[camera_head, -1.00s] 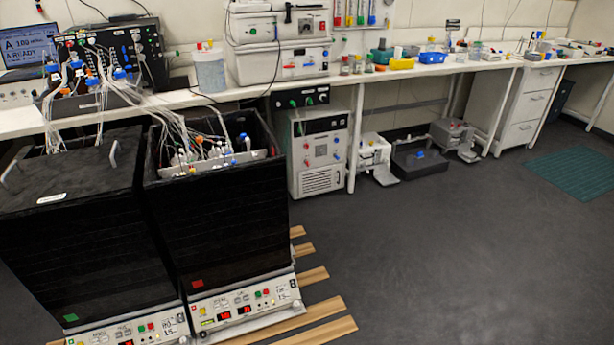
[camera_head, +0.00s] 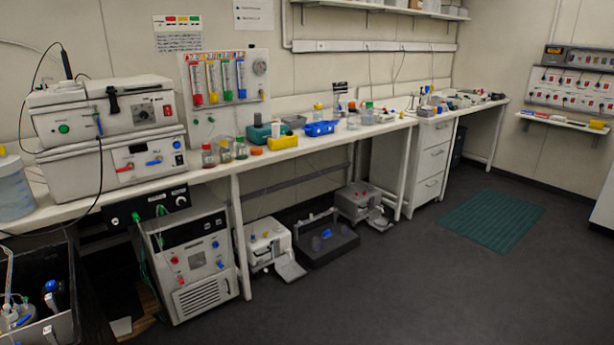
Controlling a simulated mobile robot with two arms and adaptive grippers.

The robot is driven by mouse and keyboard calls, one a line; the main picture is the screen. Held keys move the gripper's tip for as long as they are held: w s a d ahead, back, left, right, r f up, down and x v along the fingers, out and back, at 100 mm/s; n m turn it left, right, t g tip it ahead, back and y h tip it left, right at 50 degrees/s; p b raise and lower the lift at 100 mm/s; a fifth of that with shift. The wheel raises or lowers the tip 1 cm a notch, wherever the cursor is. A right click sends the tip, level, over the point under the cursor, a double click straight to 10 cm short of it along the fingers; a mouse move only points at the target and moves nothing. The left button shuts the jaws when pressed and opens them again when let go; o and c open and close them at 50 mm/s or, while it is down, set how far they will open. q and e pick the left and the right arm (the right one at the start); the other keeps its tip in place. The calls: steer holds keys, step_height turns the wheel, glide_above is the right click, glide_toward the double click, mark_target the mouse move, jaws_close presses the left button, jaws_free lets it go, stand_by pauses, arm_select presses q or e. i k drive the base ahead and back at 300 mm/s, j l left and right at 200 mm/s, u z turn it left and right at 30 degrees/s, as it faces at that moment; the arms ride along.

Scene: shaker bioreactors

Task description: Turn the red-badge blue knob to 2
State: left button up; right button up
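The top of a black bioreactor box (camera_head: 75,290) shows at the bottom left, with tubes and blue-capped parts inside. Its front, where a red badge and a control panel showed earlier, is outside this view. I cannot make out any blue knob with a red badge. Neither of my grippers is in view.
The white bench (camera_head: 290,152) runs along the wall, holding bottles, a yellow tray and a blue tray (camera_head: 320,128). Small devices and a dark tray (camera_head: 328,246) stand on the floor beneath. The grey floor (camera_head: 400,290) is open up to the green mat (camera_head: 491,220).

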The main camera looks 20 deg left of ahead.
mark_target(51, 286)
steer(key=i+u, duration=0.2)
steer(key=i, duration=0.3)
steer(key=i+l+u, duration=0.2)
steer(key=i, duration=0.3)
steer(key=i+u, duration=0.2)
steer(key=u, duration=0.3)
steer(key=i+l+u, duration=0.1)
steer(key=u, duration=0.4)
steer(key=i+l+u, duration=0.2)
steer(key=u, duration=0.3)
steer(key=i+l+u, duration=0.1)
steer(key=u, duration=0.3)
steer(key=i+l+u, duration=0.2)
steer(key=u, duration=0.2)
steer(key=i+l+u, duration=0.2)
steer(key=u, duration=0.25)
steer(key=i+l+u, duration=0.2)
steer(key=u, duration=0.2)
steer(key=l+u, duration=0.4)
steer(key=i+l+u, duration=0.2)
steer(key=l+u, duration=0.3)
steer(key=l, duration=0.45)
steer(key=l+u, duration=0.5)
steer(key=l, duration=0.45)
